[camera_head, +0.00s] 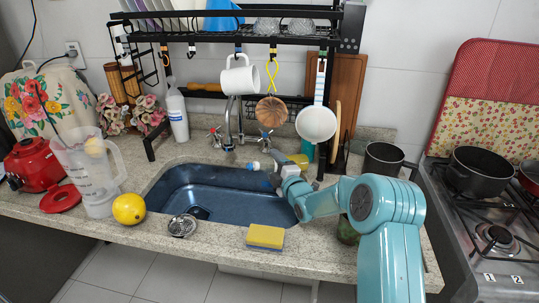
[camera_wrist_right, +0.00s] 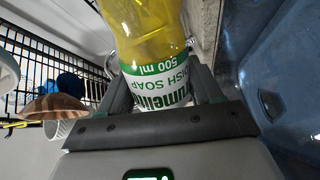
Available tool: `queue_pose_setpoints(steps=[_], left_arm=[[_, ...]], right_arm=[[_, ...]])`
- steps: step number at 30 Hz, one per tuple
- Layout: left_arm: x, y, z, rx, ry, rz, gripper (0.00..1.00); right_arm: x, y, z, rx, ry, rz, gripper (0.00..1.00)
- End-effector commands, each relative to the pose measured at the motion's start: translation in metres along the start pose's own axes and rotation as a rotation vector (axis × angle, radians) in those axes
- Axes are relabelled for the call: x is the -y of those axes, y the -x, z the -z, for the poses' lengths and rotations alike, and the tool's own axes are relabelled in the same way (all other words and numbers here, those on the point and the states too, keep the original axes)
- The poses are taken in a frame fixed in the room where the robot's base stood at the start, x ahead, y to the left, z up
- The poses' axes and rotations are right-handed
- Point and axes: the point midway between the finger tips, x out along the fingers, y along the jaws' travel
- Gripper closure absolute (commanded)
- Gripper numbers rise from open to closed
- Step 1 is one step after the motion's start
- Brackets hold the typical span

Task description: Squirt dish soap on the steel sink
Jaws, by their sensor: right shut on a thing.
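My right gripper (camera_head: 277,175) reaches over the back right part of the steel sink (camera_head: 215,185). It is shut on the yellow dish soap bottle (camera_wrist_right: 150,30), which has a white and green label, as the right wrist view shows. In the head view a bit of yellow (camera_head: 298,158) shows behind the gripper, and a small white and blue piece (camera_head: 253,166), perhaps its cap, shows to the left over the sink. The bottle looks tipped over; most of it is hidden by the gripper. The sink also shows at the right of the right wrist view (camera_wrist_right: 285,70). No soap is visible in the basin.
A yellow sponge (camera_head: 265,237), a drain strainer (camera_head: 182,225) and a lemon (camera_head: 129,208) lie along the front counter. A faucet (camera_head: 229,135) stands behind the basin. A white pan (camera_head: 316,123) and a mug (camera_head: 240,77) hang from the rack above. A dark pot (camera_head: 384,158) stands right.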

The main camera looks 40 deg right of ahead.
Motion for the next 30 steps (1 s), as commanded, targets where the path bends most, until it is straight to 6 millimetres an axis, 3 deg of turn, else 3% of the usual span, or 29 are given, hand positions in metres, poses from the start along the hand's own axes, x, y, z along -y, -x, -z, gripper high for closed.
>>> queue_pose_setpoints(steps=[2, 4, 18, 30], left_arm=[[-0.001, 0.003, 0.0, 0.0, 0.0, 0.0, 0.65], [0.004, -0.011, 0.001, -0.001, 0.0, 0.0, 0.65], [0.025, -0.071, 0.002, 0.0, 0.0, 0.0, 0.65], [0.029, -0.082, 0.002, 0.0, 0.0, 0.0, 0.65]], right_arm=[[0.008, 0.0, -0.007, 0.001, 0.107, 0.001, 0.96], [0.014, 0.0, -0.008, -0.002, 0.184, -0.006, 0.96], [0.002, 0.0, 0.002, 0.001, 0.567, -0.007, 0.96], [-0.006, 0.0, 0.006, 0.0, 0.677, -0.004, 0.96]])
